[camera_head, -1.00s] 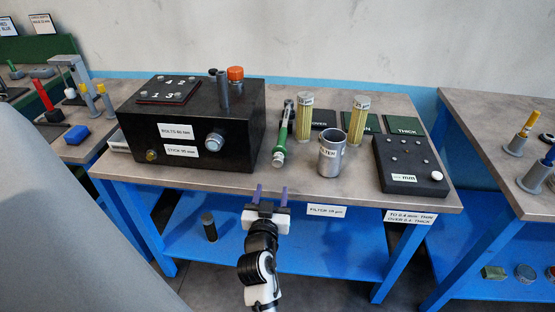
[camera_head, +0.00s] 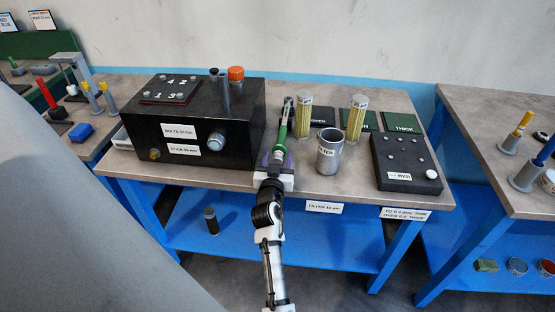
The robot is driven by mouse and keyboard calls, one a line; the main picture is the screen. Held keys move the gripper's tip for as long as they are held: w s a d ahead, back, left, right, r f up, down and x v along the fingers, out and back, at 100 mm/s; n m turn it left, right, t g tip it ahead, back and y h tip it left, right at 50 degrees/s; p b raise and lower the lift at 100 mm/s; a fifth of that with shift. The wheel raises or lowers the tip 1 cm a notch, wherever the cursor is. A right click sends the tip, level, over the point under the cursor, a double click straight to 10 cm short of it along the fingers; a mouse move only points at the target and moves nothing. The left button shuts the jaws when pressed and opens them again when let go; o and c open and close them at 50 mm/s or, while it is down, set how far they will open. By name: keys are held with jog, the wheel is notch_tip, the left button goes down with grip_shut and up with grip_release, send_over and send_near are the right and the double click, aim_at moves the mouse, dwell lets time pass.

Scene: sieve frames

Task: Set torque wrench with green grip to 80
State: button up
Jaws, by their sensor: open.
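The torque wrench with the green grip (camera_head: 282,137) lies on the table just right of the black box, its head pointing to the back. Its near end is partly hidden by my gripper. My gripper (camera_head: 277,161) is open at the near end of the wrench, with its purple fingers on either side of the handle end. I cannot tell whether the fingers touch it. The scale on the wrench is too small to read.
The black box (camera_head: 185,140) stands close on the left. A metal filter cup (camera_head: 329,155) and a yellow filter (camera_head: 303,117) stand close on the right, with another filter (camera_head: 357,119) beyond. A black block with pegs (camera_head: 409,172) is at the right.

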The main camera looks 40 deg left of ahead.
jog(key=c, duration=1)
jog(key=shift+n, duration=1.5)
jog(key=o, duration=1)
jog(key=b+v, duration=0.4)
jog(key=v, duration=1)
jog(key=shift+b, duration=0.3)
